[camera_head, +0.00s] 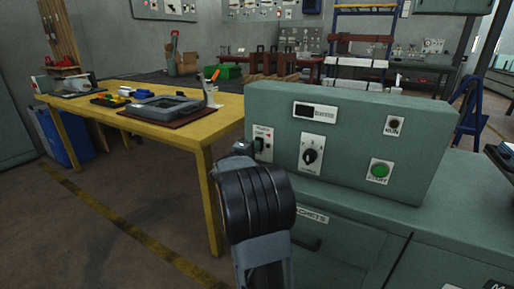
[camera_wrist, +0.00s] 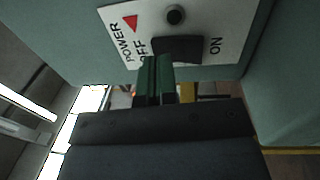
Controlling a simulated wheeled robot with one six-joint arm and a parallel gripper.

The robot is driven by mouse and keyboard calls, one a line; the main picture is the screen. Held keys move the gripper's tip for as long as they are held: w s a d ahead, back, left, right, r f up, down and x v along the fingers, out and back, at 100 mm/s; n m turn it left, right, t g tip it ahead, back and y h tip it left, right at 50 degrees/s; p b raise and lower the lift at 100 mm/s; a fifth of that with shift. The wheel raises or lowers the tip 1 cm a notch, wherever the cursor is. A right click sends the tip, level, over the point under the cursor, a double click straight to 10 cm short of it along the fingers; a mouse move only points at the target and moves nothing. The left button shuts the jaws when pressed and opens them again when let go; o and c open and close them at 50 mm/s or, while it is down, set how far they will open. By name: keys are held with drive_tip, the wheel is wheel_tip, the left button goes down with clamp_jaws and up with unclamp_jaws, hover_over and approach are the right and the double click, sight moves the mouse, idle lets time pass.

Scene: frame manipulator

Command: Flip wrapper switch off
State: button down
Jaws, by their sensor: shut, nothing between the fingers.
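A white switch plate (camera_wrist: 222,25) in the wrist view carries the words POWER, OFF and ON, a red triangle, a small round black part (camera_wrist: 175,14) and a black rocker switch (camera_wrist: 185,48). My gripper (camera_wrist: 157,62) has its green fingers shut together and empty. The fingertips are at the OFF-side end of the rocker and overlap its edge in the picture; I cannot tell if they touch. In the head view the plate (camera_head: 268,133) is at the left end of the green control box (camera_head: 350,107), partly hidden by my arm. The rocker's position is unclear.
The box also bears a rotary knob (camera_head: 311,155), a green button (camera_head: 380,171), a black button (camera_head: 392,126) and a dark display (camera_head: 316,111). It stands on a green cabinet (camera_head: 345,235). A yellow table (camera_head: 200,130) with a tray and tools is left.

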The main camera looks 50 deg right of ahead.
drive_tip(key=s+a+r+p, duration=0.1)
drive_tip(key=s+a, duration=0.2)
drive_tip(key=a, duration=0.8)
drive_tip(key=shift+a+r+p, duration=0.35)
drive_tip(key=shift+a+r, duration=0.05)
drive_tip(key=s+a+r+m+g+y+p, duration=0.3)
drive_tip(key=s+a+r+y+p, duration=0.6)
drive_tip(key=p, duration=0.9)
drive_tip(key=s+a+r+y+p, duration=0.2)
drive_tip(key=a+r+y+p, duration=0.2)
drive_tip(key=a+p, duration=0.3)
drive_tip(key=s+a+r+t+y+p, duration=0.1)
drive_tip(key=s+a+r+y+p, duration=0.2)
drive_tip(key=a+r+y+p, duration=0.2)
drive_tip(key=a+r+p, duration=0.2)
drive_tip(key=a+p, duration=0.1)
drive_tip(key=a, duration=0.1)
drive_tip(key=shift+s+a+r+t+y, duration=0.15)
drive_tip(key=shift+s+t+y, duration=0.1)
drive_tip(key=shift+t+y, duration=0.05)
